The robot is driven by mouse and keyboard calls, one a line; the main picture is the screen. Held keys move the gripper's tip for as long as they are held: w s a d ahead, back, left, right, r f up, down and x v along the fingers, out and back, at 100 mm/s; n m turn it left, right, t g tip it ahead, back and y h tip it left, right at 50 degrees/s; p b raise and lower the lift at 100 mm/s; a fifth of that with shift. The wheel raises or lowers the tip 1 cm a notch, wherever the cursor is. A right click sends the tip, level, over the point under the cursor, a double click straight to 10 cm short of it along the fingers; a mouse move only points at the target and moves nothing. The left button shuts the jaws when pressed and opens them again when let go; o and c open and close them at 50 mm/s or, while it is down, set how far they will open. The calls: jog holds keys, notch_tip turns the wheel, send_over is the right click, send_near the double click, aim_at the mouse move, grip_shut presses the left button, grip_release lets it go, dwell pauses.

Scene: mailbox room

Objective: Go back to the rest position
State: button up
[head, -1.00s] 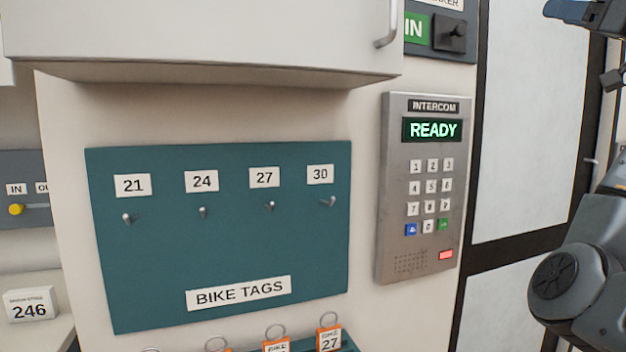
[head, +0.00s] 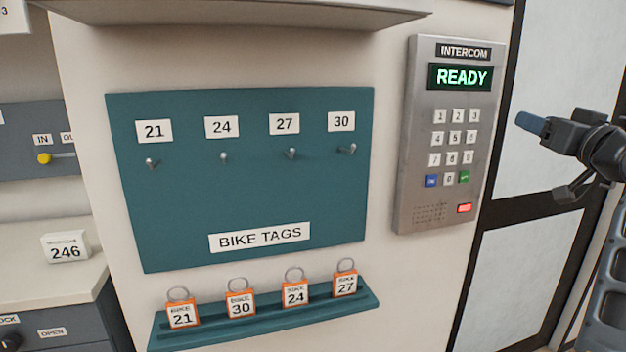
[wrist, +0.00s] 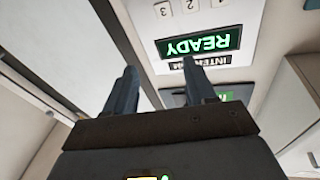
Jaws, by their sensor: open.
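My gripper (head: 532,124) is at the right of the head view, to the right of the intercom and in front of the framed door panels. In the wrist view, its two fingers (wrist: 160,84) stand apart with nothing between them. The intercom (head: 448,135) is a grey keypad panel whose green display reads READY. It also shows upside down beyond the fingers in the wrist view (wrist: 215,12). My gripper is apart from it.
A teal BIKE TAGS board (head: 185,205) has several empty hooks. Below it, a teal ledge (head: 262,326) holds several orange tags. A cabinet (head: 230,14) overhangs the board. A counter (head: 50,285) with a 246 sign (head: 66,247) stands at left.

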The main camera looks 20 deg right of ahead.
jog(key=s+a+f+g, duration=0.1)
jog(key=s+a+f, duration=0.45)
jog(key=f, duration=0.45)
jog(key=s+a+f+g, duration=0.1)
jog(key=s+a+f, duration=0.45)
jog(key=f, duration=0.55)
jog(key=s+a+f+g, duration=0.1)
jog(key=s+a+f, duration=0.45)
jog(key=f, duration=0.45)
jog(key=s+a+f+n+y, duration=0.15)
jog(key=s+a+f, duration=0.35)
jog(key=s+a, duration=0.6)
jog(key=s+a+r+n+y, duration=0.1)
jog(key=s+a+r, duration=0.1)
jog(key=s, duration=0.7)
jog(key=s+a+r+n+g+y, duration=0.1)
jog(key=s+a, duration=0.3)
jog(key=s, duration=0.5)
jog(key=shift+s+r, duration=0.15)
jog(key=shift+r, duration=0.3)
